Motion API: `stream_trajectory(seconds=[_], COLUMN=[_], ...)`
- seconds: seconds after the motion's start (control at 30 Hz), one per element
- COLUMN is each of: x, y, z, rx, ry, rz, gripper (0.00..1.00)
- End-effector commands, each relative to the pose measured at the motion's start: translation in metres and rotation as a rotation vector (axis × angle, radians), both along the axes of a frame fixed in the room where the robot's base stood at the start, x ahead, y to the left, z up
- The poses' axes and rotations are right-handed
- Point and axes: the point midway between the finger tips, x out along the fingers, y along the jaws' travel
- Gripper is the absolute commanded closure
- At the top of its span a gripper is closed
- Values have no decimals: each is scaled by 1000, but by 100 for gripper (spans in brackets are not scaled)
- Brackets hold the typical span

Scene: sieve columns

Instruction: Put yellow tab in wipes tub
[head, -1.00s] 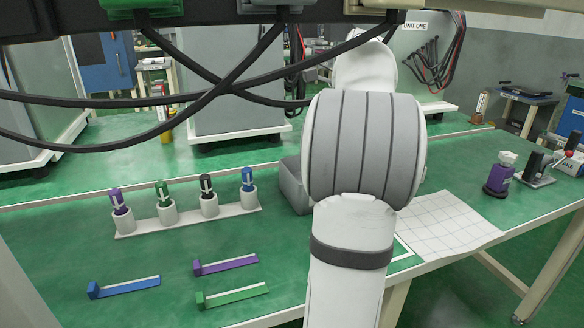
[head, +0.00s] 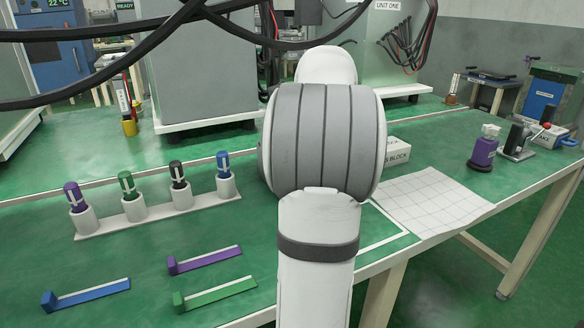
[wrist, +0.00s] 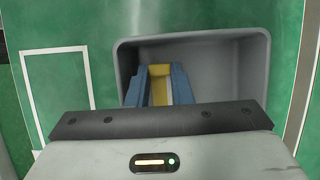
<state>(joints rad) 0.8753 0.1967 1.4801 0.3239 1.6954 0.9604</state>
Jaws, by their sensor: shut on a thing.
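In the wrist view, my gripper (wrist: 160,72) has its two blue fingers closed on the yellow tab (wrist: 159,92), which lies between them. The fingers and tab are over an open grey tub (wrist: 252,75) and overlap its inside in the picture. I cannot tell how far the tab is above the tub floor. No label shows on the tub, so I cannot confirm that it is the wipes tub. In the head view, my arm hides the gripper, the tab and the tub.
A white rack (head: 150,218) with several capped markers stands left. Blue (head: 88,298), purple (head: 205,260) and green (head: 215,294) bars lie in front of it. Right of my arm are a white block box (head: 397,153), a gridded sheet (head: 435,200) and a purple bottle (head: 484,150).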

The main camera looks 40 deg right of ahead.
Motion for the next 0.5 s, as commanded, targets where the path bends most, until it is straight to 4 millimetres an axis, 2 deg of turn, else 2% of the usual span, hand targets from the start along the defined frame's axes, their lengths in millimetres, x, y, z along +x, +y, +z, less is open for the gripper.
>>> stream_trajectory(seconds=[0.5], x=[0], y=[1], z=[-9], rx=[1], ry=[0], rz=[1], gripper=[100])
